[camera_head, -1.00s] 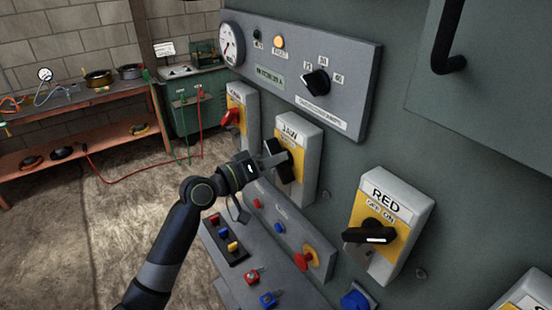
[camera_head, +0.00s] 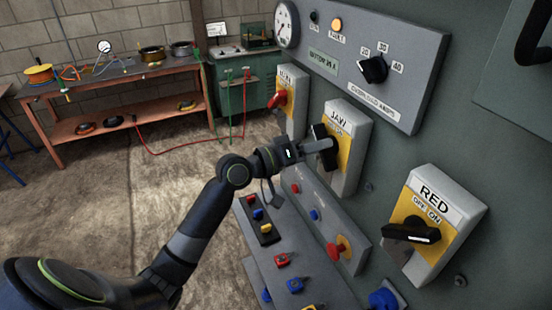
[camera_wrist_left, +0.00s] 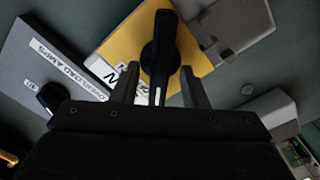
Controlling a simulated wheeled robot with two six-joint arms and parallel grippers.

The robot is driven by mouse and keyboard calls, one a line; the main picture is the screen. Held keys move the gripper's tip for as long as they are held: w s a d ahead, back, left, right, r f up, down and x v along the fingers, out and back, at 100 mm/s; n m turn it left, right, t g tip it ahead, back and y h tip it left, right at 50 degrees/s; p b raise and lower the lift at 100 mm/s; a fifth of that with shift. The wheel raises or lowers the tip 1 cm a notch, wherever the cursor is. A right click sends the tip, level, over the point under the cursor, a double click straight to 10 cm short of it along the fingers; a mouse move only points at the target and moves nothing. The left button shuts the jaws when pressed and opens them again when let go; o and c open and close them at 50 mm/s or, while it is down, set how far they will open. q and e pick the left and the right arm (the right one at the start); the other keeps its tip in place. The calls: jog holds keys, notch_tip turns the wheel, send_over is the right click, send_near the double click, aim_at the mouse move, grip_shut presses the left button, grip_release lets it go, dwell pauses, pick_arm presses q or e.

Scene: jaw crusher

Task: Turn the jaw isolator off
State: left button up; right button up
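The jaw isolator (camera_head: 349,121) is a grey box with a yellow plate and a JAW label on the panel wall. Its black handle (camera_head: 319,132) is partly hidden by my left gripper in the head view. My left gripper (camera_head: 325,147) is at the handle. In the left wrist view the handle (camera_wrist_left: 163,45) stands between the two fingers of the gripper (camera_wrist_left: 158,88), with a gap on each side. The fingers are apart, in front of the yellow plate (camera_wrist_left: 125,43). My right gripper is not in view.
A sloped button console (camera_head: 325,237) lies below. The overload dial (camera_head: 373,69) is above. A workbench (camera_head: 120,78) stands at the back left.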

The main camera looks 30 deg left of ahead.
pick_arm(q)
jog(key=b+v, duration=0.4)
jog(key=v, duration=1.2)
jog(key=shift+f, duration=0.1)
